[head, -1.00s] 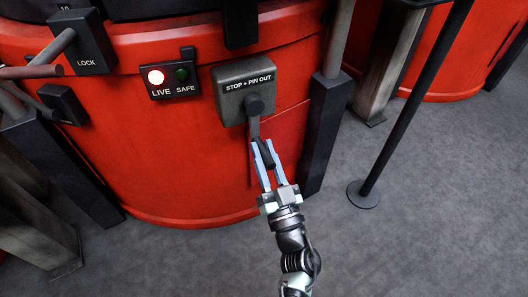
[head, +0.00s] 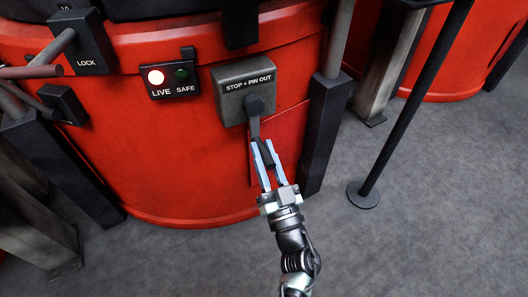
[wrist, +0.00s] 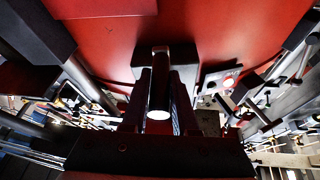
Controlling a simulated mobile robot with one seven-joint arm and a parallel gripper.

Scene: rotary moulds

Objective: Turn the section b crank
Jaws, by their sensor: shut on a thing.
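The crank (head: 255,122) is a dark lever that hangs down from a grey box (head: 233,110) marked "STOP + PIN OUT" on the red drum. No "section b" label can be read. My gripper (head: 262,155) is below the box, its two fingers on either side of the crank's dark handle. It is shut on the handle. In the wrist view the handle (wrist: 160,90) stands between the two dark fingers of my gripper (wrist: 160,105), with its pale round end toward the camera.
A LIVE/SAFE panel (head: 172,81) is left of the box, with the LIVE lamp bright and the SAFE lamp dark green. A LOCK box (head: 82,45) with a bar is further left. A dark post (head: 325,120) stands close on the right, then a thin pole (head: 405,110). Grey floor is open at front right.

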